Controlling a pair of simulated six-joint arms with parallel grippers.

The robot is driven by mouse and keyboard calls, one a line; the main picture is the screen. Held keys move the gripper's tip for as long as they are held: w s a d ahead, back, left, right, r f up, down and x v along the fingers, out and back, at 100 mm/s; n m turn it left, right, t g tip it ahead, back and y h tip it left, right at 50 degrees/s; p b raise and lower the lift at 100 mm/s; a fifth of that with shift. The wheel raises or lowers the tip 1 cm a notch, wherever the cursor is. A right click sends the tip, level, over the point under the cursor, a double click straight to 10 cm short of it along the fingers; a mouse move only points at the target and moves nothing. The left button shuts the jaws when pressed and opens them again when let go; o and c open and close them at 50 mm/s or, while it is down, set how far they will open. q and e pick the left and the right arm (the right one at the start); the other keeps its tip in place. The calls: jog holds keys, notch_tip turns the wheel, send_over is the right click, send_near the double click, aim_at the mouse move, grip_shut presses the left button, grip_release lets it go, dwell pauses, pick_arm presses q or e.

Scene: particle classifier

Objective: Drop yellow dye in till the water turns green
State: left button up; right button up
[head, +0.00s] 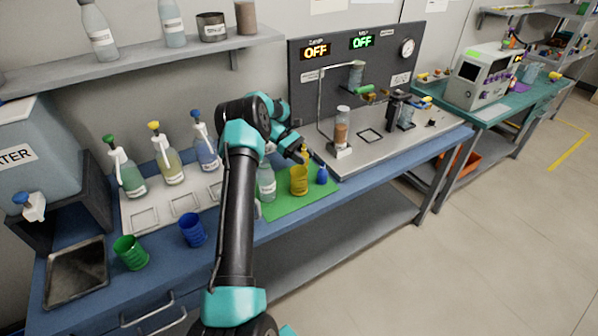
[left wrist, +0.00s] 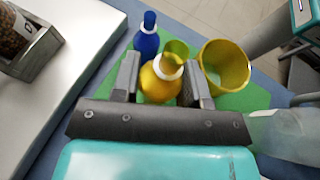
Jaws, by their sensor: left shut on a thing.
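My left gripper (head: 303,156) is over the green mat (head: 322,193). In the left wrist view its two fingers (left wrist: 162,83) are shut on the yellow dye bottle (left wrist: 158,88), one on each side, with its yellow tip pointing up. The blue dye bottle (head: 322,175) stands on the mat beside it, and also shows in the left wrist view (left wrist: 147,42). A yellow cup (head: 299,182) stands on the mat near the gripper; its contents are not clear. A pale bottle (head: 266,186) stands left of the cup, partly behind my arm. My right gripper is out of view.
Green (head: 130,254) and blue (head: 192,231) cups stand near the bench's front edge. A water tank (head: 45,160) is at far left. A metal apparatus (head: 352,62) stands right of the mat.

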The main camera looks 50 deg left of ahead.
pick_arm(q)
jog(key=shift+r, duration=1.25)
jog(key=shift+w+d, duration=0.1)
jog(key=shift+w+d+r, duration=0.15)
jog(key=shift+w+d, duration=0.05)
jog(key=shift+d, duration=0.1)
jog(key=w+d+r+n+t, duration=0.15)
jog(key=w+d, duration=0.25)
jog(key=d, duration=0.5)
jog(key=w+d+r+n+t, duration=0.15)
jog(key=w+d, duration=0.25)
jog(key=d, duration=0.5)
jog(key=s+d+f+n+t+y, duration=0.1)
jog(key=s+d+f, duration=0.2)
jog(key=d+f, duration=0.3)
jog(key=s+d+f+t+y, duration=0.1)
jog(key=s+d+f, duration=0.3)
jog(key=d, duration=1)
notch_tip(320, 180, down, 4)
jog(key=shift+d+r+n, duration=0.25)
jog(key=shift+n, duration=0.15)
